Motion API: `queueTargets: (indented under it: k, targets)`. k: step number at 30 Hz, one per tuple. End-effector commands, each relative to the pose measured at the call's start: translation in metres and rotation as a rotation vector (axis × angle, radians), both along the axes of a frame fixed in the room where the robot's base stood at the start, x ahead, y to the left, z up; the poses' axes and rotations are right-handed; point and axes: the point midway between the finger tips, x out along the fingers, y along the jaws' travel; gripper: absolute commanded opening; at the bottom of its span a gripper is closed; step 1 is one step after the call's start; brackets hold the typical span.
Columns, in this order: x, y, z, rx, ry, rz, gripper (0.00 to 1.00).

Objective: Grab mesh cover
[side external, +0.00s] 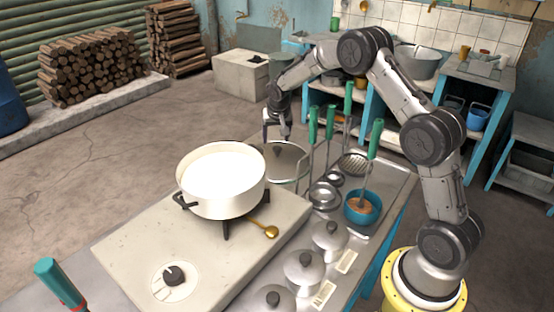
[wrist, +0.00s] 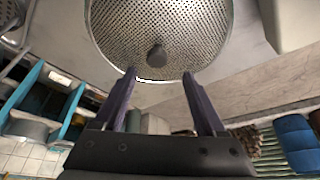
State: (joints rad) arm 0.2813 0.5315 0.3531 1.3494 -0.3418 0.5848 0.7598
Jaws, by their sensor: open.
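The mesh cover (side external: 284,158) is a round grey perforated disc with a dark knob, behind and to the right of the white pot (side external: 222,180). It fills the upper middle of the wrist view (wrist: 185,30), with its knob between and beyond the fingertips. My gripper (side external: 277,136) is just above the cover's far edge in the side view. In the wrist view my gripper (wrist: 159,76) has its two dark fingers apart with nothing between them. The fingertips overlap the cover's near rim in that picture; I cannot tell whether they touch it.
The white pot stands on the stove block (side external: 140,245) beside the cover. Green-handled utensils (side external: 312,125) stand upright close to the right of my gripper. A blue bowl (side external: 372,203) and lidded grey pots (side external: 304,265) sit nearer the camera. Open floor lies behind the counter.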

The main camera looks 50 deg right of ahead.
Motion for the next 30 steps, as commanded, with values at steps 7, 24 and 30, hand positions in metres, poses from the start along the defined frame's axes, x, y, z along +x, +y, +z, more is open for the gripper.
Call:
queueTargets:
  k: [7,24,30]
  targets:
    - [0.001,-0.010,-0.036,0.001,0.004,0.000,0.73]
    - [0.004,-0.012,-0.042,0.001,0.002,0.000,0.25]
    - [0.004,-0.012,-0.041,0.000,0.002,0.001,0.00]
